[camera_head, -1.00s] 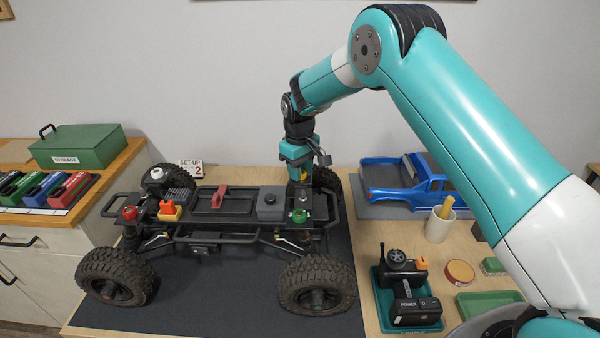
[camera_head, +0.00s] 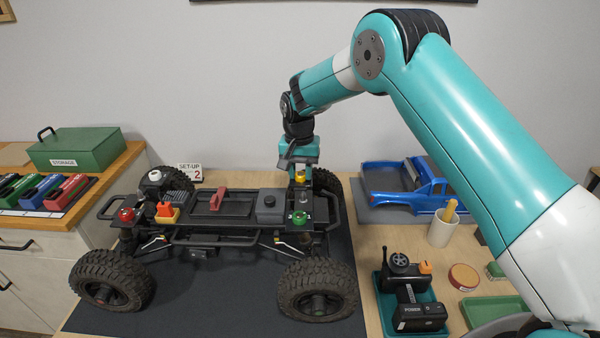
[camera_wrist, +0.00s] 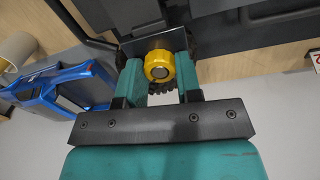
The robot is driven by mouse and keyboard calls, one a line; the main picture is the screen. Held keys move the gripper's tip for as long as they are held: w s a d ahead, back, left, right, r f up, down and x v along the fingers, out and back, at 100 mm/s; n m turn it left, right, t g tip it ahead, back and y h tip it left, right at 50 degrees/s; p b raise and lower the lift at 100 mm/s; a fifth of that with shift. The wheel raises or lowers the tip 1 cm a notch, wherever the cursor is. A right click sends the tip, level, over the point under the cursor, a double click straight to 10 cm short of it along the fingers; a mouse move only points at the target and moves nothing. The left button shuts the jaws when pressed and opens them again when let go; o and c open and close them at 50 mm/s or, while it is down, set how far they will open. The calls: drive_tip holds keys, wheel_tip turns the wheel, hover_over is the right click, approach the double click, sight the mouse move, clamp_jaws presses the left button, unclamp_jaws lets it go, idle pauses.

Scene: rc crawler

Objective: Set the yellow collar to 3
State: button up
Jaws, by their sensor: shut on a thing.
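The yellow collar (camera_head: 300,176) sits on the far right corner of the crawler chassis (camera_head: 235,200), by the far right wheel. Any number or mark on the collar is too small to read. A green collar (camera_head: 299,217) is at the near right corner, a red one (camera_head: 127,214) at the near left and a white one (camera_head: 155,175) at the far left.
A blue truck body (camera_head: 405,190) lies right of the chassis, with a cup (camera_head: 442,228) beside it. A controller (camera_head: 410,290) is in a teal tray at the front right. A "SET-UP 2" card (camera_head: 190,172) stands behind the chassis. A green storage box (camera_head: 77,148) is at left.

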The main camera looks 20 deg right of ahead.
drive_tip(key=shift+m, duration=1.3)
drive_tip(key=shift+f, duration=0.1)
drive_tip(key=o, duration=0.9)
drive_tip(key=shift+d, duration=0.1)
drive_tip(key=shift+o, duration=0.2)
